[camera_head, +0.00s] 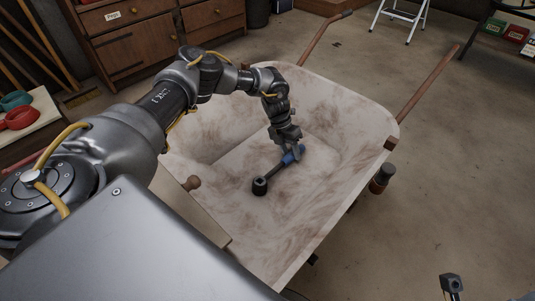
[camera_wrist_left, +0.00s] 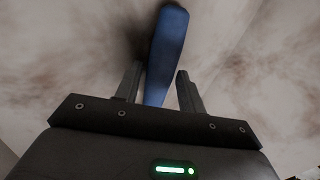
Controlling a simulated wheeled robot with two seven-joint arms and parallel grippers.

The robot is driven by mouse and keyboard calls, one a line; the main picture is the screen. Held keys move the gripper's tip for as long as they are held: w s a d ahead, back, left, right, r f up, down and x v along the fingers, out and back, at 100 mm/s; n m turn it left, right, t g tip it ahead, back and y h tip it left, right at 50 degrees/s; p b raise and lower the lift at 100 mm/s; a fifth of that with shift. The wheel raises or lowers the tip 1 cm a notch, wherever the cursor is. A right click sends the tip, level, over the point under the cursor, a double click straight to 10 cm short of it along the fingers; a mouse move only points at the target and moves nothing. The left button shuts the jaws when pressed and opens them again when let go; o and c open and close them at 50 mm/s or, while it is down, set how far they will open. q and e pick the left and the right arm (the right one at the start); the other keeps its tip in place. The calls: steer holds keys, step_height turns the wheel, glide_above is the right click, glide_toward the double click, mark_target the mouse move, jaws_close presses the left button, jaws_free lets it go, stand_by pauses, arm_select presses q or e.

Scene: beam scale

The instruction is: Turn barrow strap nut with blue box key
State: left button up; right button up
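The blue box key (camera_head: 275,171) lies on the floor of the barrow tray, with its blue handle towards the back and its dark round socket head towards the front left. My left gripper (camera_head: 291,156) is down in the tray at the handle. In the left wrist view, the blue handle (camera_wrist_left: 167,50) runs between the two open fingers (camera_wrist_left: 157,92), with a gap visible on the right side. The barrow (camera_head: 325,220) has a pale tray with brown stains. I cannot make out the strap nut.
The tray walls rise around my left gripper. Two barrow handles (camera_head: 428,82) stick out at the back. A dark cylinder (camera_head: 382,178) is beside the tray on the right. A drawer cabinet (camera_head: 140,40) stands at the back left. The concrete floor at right is mostly clear.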

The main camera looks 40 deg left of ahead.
arm_select(q)
jaws_close()
steer(key=shift+r, duration=0.15)
